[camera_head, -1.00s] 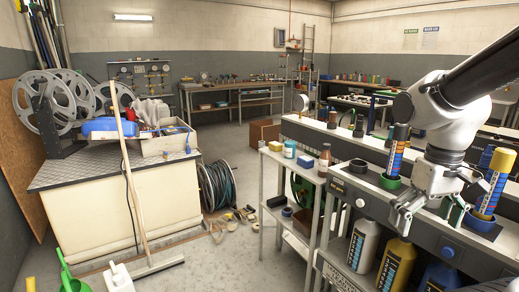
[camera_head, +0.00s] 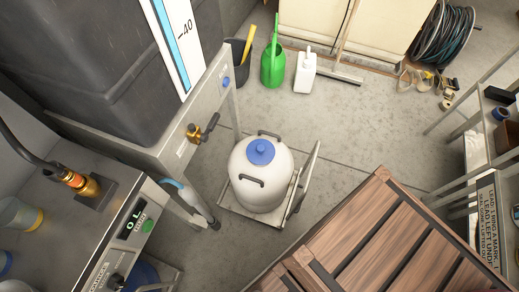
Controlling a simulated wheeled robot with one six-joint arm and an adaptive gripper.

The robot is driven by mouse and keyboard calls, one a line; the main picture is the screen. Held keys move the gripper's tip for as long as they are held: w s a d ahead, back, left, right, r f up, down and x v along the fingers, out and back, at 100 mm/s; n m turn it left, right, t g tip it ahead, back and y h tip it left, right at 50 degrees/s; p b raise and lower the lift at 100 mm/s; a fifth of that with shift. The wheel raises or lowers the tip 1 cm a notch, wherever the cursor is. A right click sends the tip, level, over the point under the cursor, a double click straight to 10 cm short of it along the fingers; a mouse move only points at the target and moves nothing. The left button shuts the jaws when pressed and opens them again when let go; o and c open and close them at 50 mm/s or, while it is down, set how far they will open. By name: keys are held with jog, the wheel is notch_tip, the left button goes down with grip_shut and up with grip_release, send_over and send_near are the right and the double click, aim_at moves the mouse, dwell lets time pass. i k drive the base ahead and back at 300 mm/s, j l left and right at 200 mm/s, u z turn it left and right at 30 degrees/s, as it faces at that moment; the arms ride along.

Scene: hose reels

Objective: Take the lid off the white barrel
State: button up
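The white barrel (camera_head: 256,183) stands upright on a low wheeled trolley (camera_head: 236,209) on the floor, near the middle of the view. Its blue lid (camera_head: 261,151), with a small knob on top, sits on the barrel's top. Dark handles (camera_head: 252,181) stand on the barrel's shoulder at the front and back. My gripper is not in this view.
A wooden slatted crate or table (camera_head: 385,245) fills the lower right. A steel bench with a brass tap (camera_head: 194,133) stands left of the barrel.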

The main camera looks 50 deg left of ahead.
aim_at(261, 151)
jog(key=l+u, duration=0.1)
jog(key=u, duration=0.4)
jog(key=k+l+u, duration=0.1)
jog(key=u, duration=0.4)
jog(key=k+u, duration=0.1)
jog(key=u, duration=0.4)
jog(key=k+u, duration=0.1)
jog(key=u, duration=0.35)
jog(key=i+l+u, duration=0.2)
jog(key=i+l, duration=0.2)
